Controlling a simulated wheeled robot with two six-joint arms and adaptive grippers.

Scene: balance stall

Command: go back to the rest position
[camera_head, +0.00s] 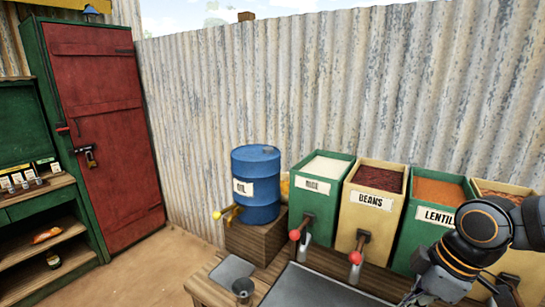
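My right arm (485,226) comes in from the right edge, in front of the lentils bin. Its wrist bends down toward the bottom edge of the picture. The fingers of my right gripper cannot be made out there, so whether it is open or shut, or holds anything, does not show. My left arm and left gripper are not in view.
A stall counter (205,284) carries a grey tray (315,288), a small metal cup (243,290) and a blue oil drum (256,186) on a wooden crate (255,241). Lever bins, including rice (316,203), beans (368,216) and lentils (437,218), line the corrugated wall.

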